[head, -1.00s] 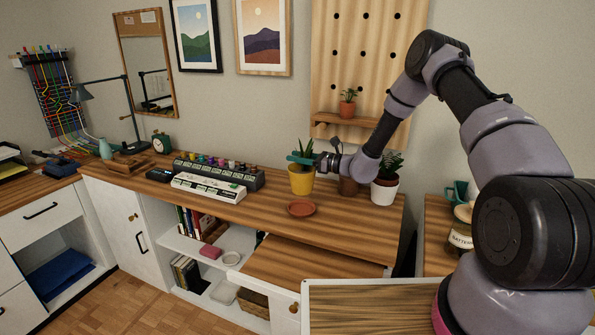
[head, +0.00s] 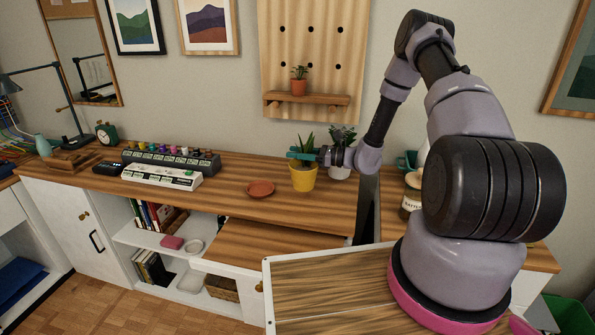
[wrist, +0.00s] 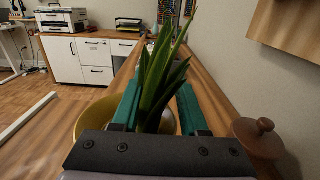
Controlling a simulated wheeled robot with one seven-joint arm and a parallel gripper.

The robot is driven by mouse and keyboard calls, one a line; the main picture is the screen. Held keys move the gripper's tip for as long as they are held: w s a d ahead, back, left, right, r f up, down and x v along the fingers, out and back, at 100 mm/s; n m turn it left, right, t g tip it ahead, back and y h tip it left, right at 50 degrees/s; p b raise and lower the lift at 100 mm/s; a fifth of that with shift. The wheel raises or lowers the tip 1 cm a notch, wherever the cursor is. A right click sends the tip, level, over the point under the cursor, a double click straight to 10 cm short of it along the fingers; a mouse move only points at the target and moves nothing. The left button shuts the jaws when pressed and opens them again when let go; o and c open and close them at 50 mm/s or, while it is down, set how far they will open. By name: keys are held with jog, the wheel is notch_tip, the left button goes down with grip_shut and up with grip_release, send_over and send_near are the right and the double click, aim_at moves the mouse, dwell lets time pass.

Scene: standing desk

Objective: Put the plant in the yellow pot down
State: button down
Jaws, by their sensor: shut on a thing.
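The plant in the yellow pot (head: 303,179) is upright at the right part of the wooden desk, with spiky green leaves. My gripper (head: 301,156) reaches in from the right and is shut on the plant just above the pot's rim. In the wrist view the teal fingers (wrist: 155,108) stand on either side of the leaves (wrist: 158,75), and part of the yellow pot (wrist: 86,122) shows behind them. I cannot tell whether the pot's base touches the desk or hangs just above it.
A terracotta saucer (head: 261,189) lies on the desk left of the pot. A plant in a white pot (head: 340,172) stands close behind on the right. A brown lidded jar (wrist: 258,138) shows right in the wrist view. Desk (head: 225,205) left of the saucer's front is clear.

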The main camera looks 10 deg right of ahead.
aim_at(296, 164)
jog(key=shift+f, duration=2.35)
jog(key=shift+c, duration=2.2)
grip_release()
jog(key=shift+f, duration=0.1)
